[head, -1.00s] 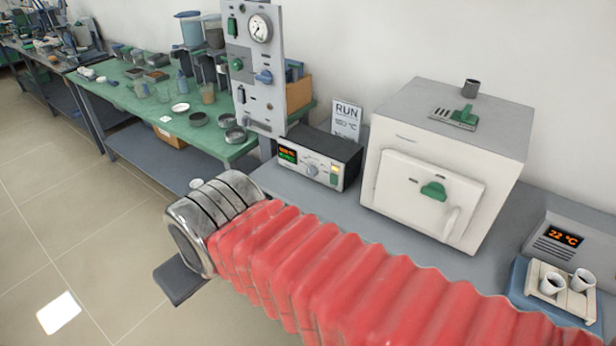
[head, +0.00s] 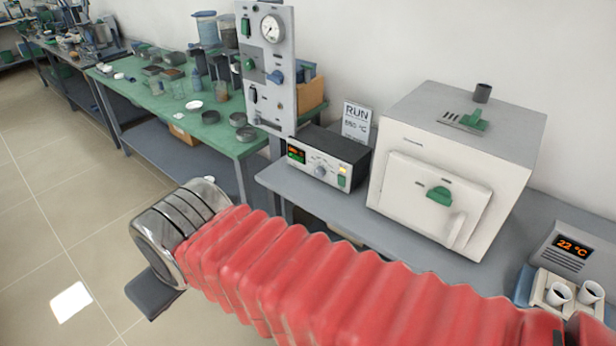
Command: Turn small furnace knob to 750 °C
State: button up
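The small white furnace (head: 420,205) stands on the grey bench with its door closed and a green handle on the front. To its left a dark control box (head: 328,158) has a lit display (head: 296,153), too small to read surely, and a round silver-grey knob (head: 319,171). The knob's pointer setting cannot be made out. My arm in a red ribbed sleeve crosses the foreground, ending in a metal wrist. My gripper (head: 154,293) shows only as a dark piece below the wrist, left of the bench and well apart from the knob; its fingers' opening is hidden.
A sign (head: 356,122) reading RUN, apparently 850 °C, stands behind the control box. A grey gauge panel (head: 267,65) rises to its left. A green table (head: 222,137) holds jars and dishes. At right are a 22 °C display (head: 573,247) and white crucibles (head: 559,293). Floor at left is clear.

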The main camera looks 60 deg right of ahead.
aim_at(320, 172)
jog(key=i, duration=1)
